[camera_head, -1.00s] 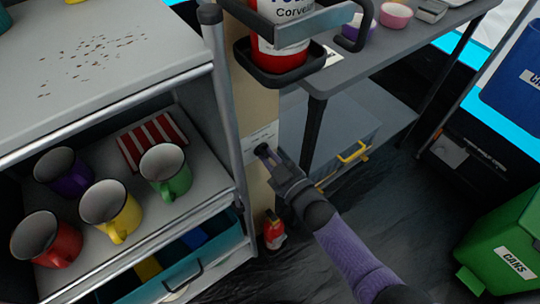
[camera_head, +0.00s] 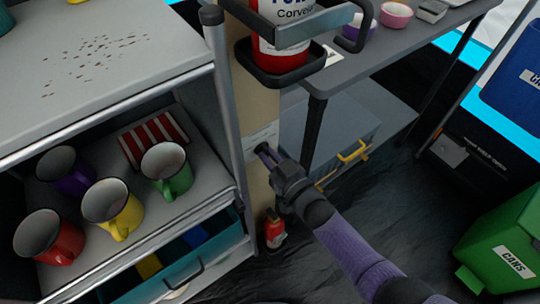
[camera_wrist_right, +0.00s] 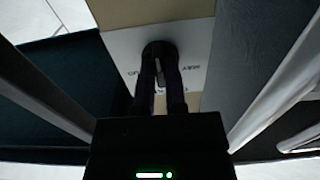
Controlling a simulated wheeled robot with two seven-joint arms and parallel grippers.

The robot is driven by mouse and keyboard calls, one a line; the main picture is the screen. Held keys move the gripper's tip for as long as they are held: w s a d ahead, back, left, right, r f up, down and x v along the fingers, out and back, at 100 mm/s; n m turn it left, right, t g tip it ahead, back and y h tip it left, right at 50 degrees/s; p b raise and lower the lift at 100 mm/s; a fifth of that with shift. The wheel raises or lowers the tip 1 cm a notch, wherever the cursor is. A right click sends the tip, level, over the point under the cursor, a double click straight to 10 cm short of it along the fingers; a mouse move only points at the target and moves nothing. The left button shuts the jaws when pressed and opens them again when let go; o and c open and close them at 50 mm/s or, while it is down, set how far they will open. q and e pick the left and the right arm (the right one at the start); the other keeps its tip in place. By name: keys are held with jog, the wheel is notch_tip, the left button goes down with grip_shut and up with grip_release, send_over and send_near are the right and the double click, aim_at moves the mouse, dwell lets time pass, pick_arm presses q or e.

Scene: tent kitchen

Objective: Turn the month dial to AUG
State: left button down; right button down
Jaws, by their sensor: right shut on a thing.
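The month dial (camera_wrist_right: 158,48) is a dark round knob on a white label plate (camera_wrist_right: 120,45) in the right wrist view. Small lettering runs around it, partly hidden and too unclear to read surely; I cannot tell which month the dial points to. In the head view the plate (camera_head: 262,134) is on a tan post, and the dial is hidden by my gripper. My right gripper (camera_head: 263,150) reaches the post from the lower right. Its two dark fingers (camera_wrist_right: 160,80) are shut on the dial, one on each side. My left gripper is not in view.
A shelf with several mugs (camera_head: 112,205) and a striped box (camera_head: 152,138) stands left of the post. A red bottle in a black holder (camera_head: 282,72) hangs above. A small red extinguisher (camera_head: 273,230) is below. A grey table (camera_head: 400,45) stands right.

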dwell(0.3)
jog(key=c, duration=0.7)
grip_release()
jog(key=shift+s+d+p, duration=0.2)
jog(key=shift+s+p, duration=0.05)
jog(key=shift+p, duration=0.05)
pick_arm(q)
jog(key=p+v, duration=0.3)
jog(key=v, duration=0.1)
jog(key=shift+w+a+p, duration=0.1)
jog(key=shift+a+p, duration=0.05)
jog(key=shift+p, duration=0.2)
pick_arm(e)
jog(key=v, duration=0.9)
jog(key=shift+s+d, duration=0.1)
jog(key=shift+s, duration=0.05)
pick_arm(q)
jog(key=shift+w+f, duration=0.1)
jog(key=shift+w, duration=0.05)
